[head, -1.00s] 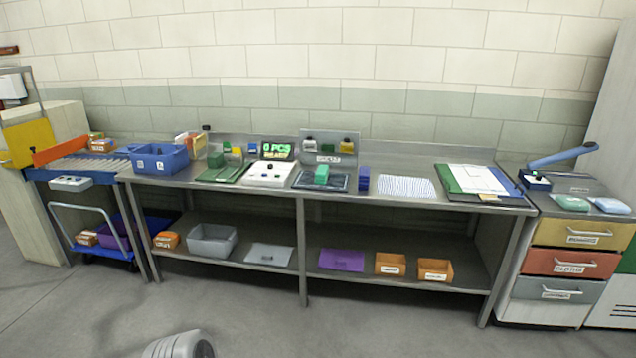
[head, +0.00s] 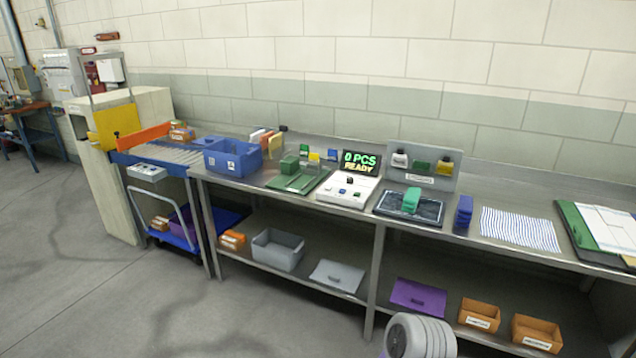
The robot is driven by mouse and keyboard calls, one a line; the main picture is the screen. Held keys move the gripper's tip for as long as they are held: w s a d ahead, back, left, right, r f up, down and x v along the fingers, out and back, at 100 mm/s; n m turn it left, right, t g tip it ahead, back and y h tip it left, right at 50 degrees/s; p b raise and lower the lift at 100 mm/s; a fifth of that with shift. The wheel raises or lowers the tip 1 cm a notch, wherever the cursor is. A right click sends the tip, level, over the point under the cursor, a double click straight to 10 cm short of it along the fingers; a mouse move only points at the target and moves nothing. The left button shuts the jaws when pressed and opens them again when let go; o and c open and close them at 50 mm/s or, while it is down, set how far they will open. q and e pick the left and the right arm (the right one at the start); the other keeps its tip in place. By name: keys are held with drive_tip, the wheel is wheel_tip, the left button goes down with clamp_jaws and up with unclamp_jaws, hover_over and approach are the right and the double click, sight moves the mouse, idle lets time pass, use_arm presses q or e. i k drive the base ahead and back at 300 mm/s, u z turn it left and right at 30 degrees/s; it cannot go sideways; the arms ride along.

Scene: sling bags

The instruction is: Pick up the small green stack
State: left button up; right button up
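A small bright green stack (head: 411,201) stands on a dark tray (head: 426,215) on the steel workbench, right of the scale with the lit display. A darker green block (head: 289,164) stands on a green board (head: 299,184) further left. I cannot tell which of the two is the small green stack. Neither of my grippers shows. A grey ribbed part at the bottom edge seems to be mine.
A blue stack (head: 463,212) stands just right of the dark tray. A white scale (head: 347,191) with a display (head: 361,161) stands left of it. A blue bin (head: 232,158) is at the bench's left end. Open floor lies front left.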

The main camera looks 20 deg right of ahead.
sight(411, 199)
drive_tip(key=u, duration=0.3)
drive_tip(key=i, duration=1.95)
drive_tip(key=z, duration=1.2)
drive_tip(key=i, duration=0.9)
drive_tip(key=z, duration=1.05)
